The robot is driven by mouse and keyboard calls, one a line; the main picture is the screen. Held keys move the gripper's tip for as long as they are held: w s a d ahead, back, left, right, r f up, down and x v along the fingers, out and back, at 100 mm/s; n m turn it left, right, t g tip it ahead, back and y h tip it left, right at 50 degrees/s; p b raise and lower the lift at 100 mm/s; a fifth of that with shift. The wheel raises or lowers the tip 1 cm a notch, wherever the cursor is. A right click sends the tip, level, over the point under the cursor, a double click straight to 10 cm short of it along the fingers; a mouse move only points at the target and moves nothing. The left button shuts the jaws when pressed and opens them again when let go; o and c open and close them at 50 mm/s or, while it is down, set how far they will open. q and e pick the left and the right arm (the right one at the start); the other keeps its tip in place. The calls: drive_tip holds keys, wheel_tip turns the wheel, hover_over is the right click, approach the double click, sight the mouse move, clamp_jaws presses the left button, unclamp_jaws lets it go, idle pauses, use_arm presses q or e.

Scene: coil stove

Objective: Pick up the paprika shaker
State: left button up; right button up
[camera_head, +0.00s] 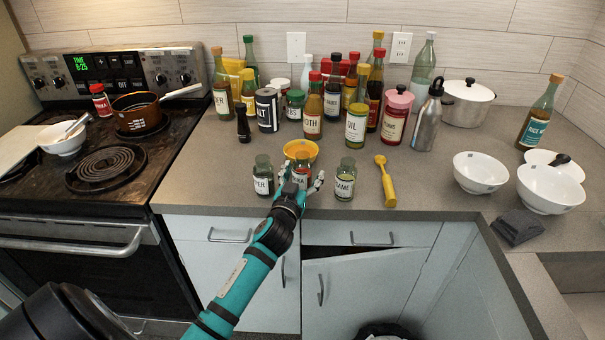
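A small jar with red contents and a dark lid (302,161), which looks like the paprika shaker, stands upright near the counter's front edge. Its label is partly hidden by my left gripper (302,178). That gripper is open, with its fingers spread at the near side of the jar; I cannot tell whether they touch it. Similar jars stand on either side: a pepper-like one (263,178) at left and one reading "SAME" (345,182) at right. A red-capped red shaker (101,101) stands at the back of the stove, its small label unclear. My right gripper is not in view.
A yellow bowl (301,149) sits just behind the jar. Several bottles and jars crowd the counter behind it. A yellow utensil (386,181) lies at right, with white bowls (480,172) further right. The coil stove (105,168) is at left.

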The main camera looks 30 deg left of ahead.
use_arm(q)
drive_tip(key=c, duration=1.3)
drive_tip(key=shift+c, duration=0.2)
